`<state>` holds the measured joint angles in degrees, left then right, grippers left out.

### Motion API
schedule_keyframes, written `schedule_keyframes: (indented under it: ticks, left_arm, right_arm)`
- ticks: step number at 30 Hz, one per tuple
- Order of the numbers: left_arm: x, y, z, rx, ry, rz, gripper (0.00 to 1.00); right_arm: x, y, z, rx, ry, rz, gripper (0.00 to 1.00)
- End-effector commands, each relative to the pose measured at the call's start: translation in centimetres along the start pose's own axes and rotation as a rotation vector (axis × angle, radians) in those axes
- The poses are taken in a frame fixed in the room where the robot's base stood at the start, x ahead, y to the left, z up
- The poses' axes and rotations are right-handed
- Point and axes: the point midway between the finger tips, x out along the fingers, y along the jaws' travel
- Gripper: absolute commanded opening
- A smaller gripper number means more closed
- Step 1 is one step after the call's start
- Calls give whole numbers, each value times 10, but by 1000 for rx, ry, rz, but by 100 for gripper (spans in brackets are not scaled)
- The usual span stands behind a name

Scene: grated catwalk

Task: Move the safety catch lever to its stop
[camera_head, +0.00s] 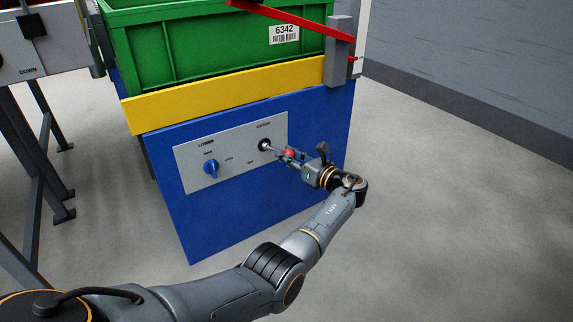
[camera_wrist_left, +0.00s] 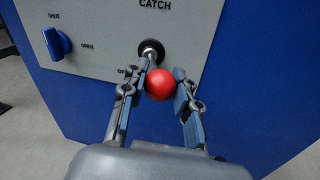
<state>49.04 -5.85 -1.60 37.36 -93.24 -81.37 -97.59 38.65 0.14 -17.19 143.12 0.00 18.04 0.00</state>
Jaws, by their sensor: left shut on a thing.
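The safety catch lever is a short metal rod with a red ball knob (camera_wrist_left: 160,84), set in a dark round socket (camera_wrist_left: 151,50) under the word CATCH on a grey panel (camera_wrist_left: 105,30). The panel is on the front of a blue cabinet. My left gripper (camera_head: 288,155) is at the knob, with one finger on each side of it, shut on it. In the left wrist view the rod leans down from the socket toward the knob. The left finger partly covers a label beside the lever. My right gripper is not in view.
A blue rotary knob (camera_head: 211,167) marked LOWER is left of the lever on the same panel. A green crate (camera_head: 190,60) sits above a yellow band (camera_head: 180,107) on the cabinet. A red bar (camera_head: 295,20) crosses its front. Open floor lies to the right.

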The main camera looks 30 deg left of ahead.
Motion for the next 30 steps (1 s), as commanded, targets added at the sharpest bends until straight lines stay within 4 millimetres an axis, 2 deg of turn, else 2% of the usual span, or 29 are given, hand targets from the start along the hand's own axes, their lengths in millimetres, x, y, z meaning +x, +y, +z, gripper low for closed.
schedule_keyframes:
  ticks: [3, 17, 18, 21, 30]
  left_arm:
    - [-1, -2, -2, 1, 5, 20, 0]
    - [-1, -1, -1, 1, 11, 32, 0]
    - [-1, -1, -1, 1, 11, 32, 32]
    - [0, -1, -1, 1, 10, 32, 52]
    - [0, -1, -1, 0, 9, 33, 54]
  right_arm:
    - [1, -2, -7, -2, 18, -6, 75]
    - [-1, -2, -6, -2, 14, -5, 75]
    - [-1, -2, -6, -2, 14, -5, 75]
    - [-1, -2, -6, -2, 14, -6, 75]
    - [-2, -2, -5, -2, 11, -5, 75]
